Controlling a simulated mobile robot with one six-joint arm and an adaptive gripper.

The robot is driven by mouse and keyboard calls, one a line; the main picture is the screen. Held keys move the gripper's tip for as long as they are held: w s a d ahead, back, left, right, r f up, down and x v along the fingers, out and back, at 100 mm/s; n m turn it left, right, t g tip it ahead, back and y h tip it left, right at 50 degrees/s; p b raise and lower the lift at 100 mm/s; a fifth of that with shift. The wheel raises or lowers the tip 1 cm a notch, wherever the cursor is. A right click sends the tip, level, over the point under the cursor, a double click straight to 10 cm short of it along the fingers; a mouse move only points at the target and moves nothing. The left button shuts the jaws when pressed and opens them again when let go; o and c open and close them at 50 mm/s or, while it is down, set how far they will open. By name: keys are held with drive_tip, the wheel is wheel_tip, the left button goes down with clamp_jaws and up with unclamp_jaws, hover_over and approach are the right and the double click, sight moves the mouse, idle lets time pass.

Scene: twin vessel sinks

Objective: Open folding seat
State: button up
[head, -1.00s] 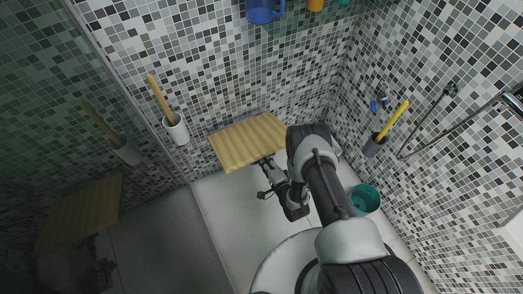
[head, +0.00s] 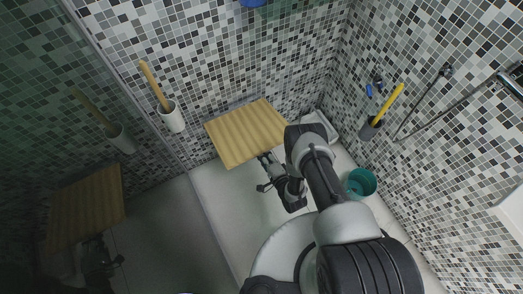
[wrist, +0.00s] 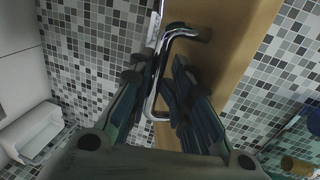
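The folding seat is a slatted wooden board (head: 244,136) at the tiled back wall in the head view. My gripper (head: 264,172) is at its near edge. In the wrist view the board's wooden face (wrist: 228,55) is at upper right, with a chrome handle (wrist: 154,85) near its left edge. My gripper (wrist: 158,80) is also in the wrist view. Its two fingers are spread, one on either side of the handle's long bar. A gap shows between bar and right finger; contact on the left is unclear.
A white brush holder (head: 172,118) is on the wall left of the seat. A teal bucket (head: 361,182) stands on the floor to the right, below a dark holder with a yellow handle (head: 387,107). A dark glass panel (head: 55,110) is at left.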

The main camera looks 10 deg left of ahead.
drive_tip(key=shift+w+a+r, duration=0.1)
drive_tip(key=shift+w+r, duration=0.15)
drive_tip(key=v, duration=0.7)
drive_tip(key=shift+s+f, duration=0.1)
drive_tip(key=shift+s, duration=0.2)
idle(0.3)
